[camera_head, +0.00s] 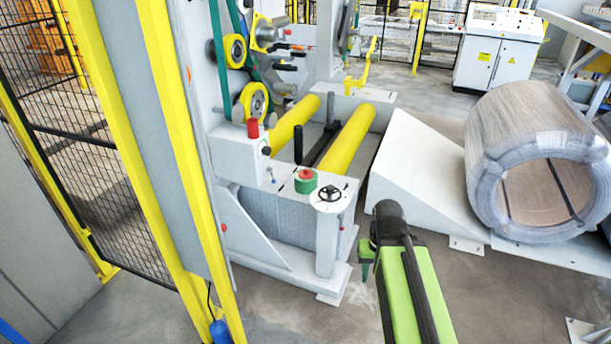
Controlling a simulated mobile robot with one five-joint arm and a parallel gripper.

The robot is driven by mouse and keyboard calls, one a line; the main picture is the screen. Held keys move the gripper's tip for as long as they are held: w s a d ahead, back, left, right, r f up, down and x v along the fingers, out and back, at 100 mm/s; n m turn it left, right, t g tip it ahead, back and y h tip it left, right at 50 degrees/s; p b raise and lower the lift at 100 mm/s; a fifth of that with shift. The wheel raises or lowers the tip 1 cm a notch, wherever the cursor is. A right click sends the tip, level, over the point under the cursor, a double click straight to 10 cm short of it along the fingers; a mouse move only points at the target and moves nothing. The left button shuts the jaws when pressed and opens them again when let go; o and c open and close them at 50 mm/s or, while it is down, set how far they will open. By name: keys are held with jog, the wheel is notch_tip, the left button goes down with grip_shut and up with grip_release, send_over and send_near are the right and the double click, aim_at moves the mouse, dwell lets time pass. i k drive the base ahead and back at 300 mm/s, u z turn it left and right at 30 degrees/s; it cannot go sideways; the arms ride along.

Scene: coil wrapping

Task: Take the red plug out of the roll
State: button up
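A green roll (305,185) sits on the white ledge of the machine, near the middle of the view. A red plug (305,174) shows in the top of the roll. My green and black arm comes up from the lower right of the view and ends in a dark joint, to the right of and nearer than the roll. A small dark green part at its left side seems to be my gripper (366,258). It is apart from the roll and plug. Its fingers cannot be made out, so I cannot tell if it is open or shut.
A black handwheel (329,193) stands just right of the roll. A red cylinder (252,128) stands on a white box to the left. Yellow rollers (347,137) lie behind. A white ramp (420,165) and a large wrapped coil (530,160) are on the right.

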aim_at(306, 174)
jog(key=z, duration=1.15)
jog(key=i, duration=3.1)
jog(key=u, duration=5.25)
jog(key=i, duration=0.1)
jog(key=z, duration=3.05)
jog(key=k, duration=0.2)
jog(key=u, duration=1.1)
jog(key=i, duration=0.95)
jog(key=u, duration=0.2)
